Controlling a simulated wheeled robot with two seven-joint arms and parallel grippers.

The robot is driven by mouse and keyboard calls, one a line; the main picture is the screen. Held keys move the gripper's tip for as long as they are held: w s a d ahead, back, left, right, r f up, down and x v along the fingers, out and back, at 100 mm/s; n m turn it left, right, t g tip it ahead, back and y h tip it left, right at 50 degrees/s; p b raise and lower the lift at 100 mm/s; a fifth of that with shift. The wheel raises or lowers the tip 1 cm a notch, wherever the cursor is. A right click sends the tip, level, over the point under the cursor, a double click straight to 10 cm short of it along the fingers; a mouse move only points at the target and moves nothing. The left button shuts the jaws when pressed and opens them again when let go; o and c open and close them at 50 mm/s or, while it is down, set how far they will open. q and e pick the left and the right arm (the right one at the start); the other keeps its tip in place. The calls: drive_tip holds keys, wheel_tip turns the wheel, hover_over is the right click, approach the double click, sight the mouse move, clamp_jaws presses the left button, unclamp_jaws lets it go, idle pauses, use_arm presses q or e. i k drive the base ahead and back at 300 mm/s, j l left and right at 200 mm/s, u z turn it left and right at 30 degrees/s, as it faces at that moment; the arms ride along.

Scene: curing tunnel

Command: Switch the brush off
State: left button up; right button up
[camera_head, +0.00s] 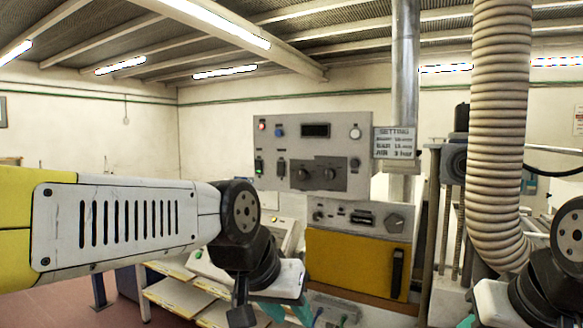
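The task's brush switch cannot be singled out, as labels are too small to read. A grey upper control panel (230,118) is behind my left arm, with a red button or lamp (262,126), a blue button (279,131), a dark display (316,130), two dark switches (258,166) at left and two black knobs (303,173). My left gripper (285,311) is low in the middle, below and apart from this panel. Its teal parts run to the bottom edge, so whether it is open is hidden. Part of my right arm shows at the right edge; its gripper is out of view.
A lower grey panel (338,218) with a knob tops a yellow cabinet (345,262). A setting sign (395,140) hangs at the grey pipe. A thick ribbed hose (499,110) hangs at right. A sloped console (285,235) and shelves (180,297) are beyond my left arm.

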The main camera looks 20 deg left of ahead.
sight(257, 164)
drive_tip(key=i+j+z, duration=0.2)
drive_tip(key=j, duration=1.1)
drive_tip(key=j+z, duration=0.2)
drive_tip(key=j, duration=1.1)
